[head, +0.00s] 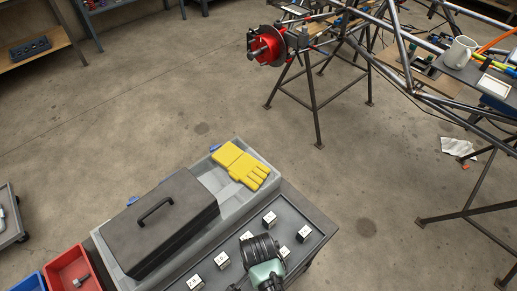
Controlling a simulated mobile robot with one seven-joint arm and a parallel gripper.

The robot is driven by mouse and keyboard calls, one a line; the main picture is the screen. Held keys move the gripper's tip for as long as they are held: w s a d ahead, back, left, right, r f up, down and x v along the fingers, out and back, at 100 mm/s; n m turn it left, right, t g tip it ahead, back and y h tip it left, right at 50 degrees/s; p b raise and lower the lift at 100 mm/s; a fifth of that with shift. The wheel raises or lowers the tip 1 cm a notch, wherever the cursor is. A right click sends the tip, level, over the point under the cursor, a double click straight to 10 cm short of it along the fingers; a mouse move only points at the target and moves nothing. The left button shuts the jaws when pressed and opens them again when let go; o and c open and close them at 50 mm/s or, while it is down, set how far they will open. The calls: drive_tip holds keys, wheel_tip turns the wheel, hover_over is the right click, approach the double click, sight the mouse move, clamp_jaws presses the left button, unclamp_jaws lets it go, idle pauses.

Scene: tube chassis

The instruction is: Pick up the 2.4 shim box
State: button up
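Several small pale boxes with printed labels stand on the dark grey tray at the bottom middle. The front-left box (195,281) has a label that looks like 2.4, though the print is small. Another box (222,260) behind it seems to read 3.0. More boxes stand farther back (269,218), at the right (304,233) and at the middle (246,239), with labels I cannot read surely. My gripper (262,252), a dark ribbed and pale green shape, is seen from above over the tray, right of the 2.4 box. Its fingertips are hidden.
A black toolbox (160,222) with a handle and a yellow glove (241,165) lie in a grey bin left of the boxes. A red bin (95,270) sits at lower left. A tube chassis (395,45) on stands is at upper right. Floor between is clear.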

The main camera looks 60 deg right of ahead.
clamp_jaws()
idle(0.3)
